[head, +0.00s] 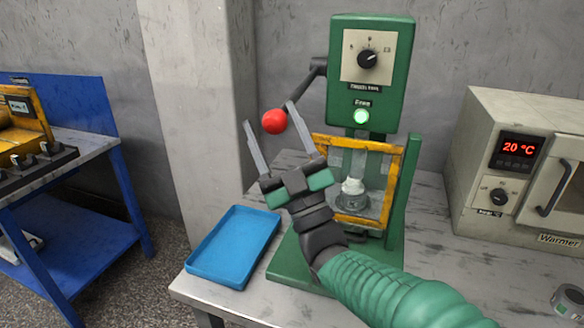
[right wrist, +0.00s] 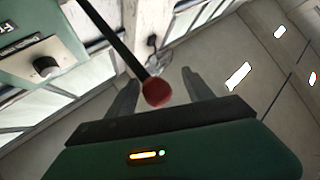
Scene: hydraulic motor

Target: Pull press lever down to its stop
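The press (head: 371,75) is a green machine on a light worktable, with a dial and a lit green lamp under the label "Free". Its lever (head: 301,92) is a dark rod that slopes down to the left from the press head and ends in a red ball knob (head: 273,121). My right gripper (head: 268,113) is open, with its two fingers on either side of the knob in the head view. In the right wrist view the red knob (right wrist: 157,92) shows between the open fingers; I cannot tell if either touches it. My left gripper is out of view.
A yellow guard frame (head: 397,178) surrounds a metal part (head: 352,188) in the press. A blue tray (head: 207,262) lies left of the press base. A warmer oven (head: 477,150) reading 20 °C stands at right. A blue bench (head: 75,212) is at far left.

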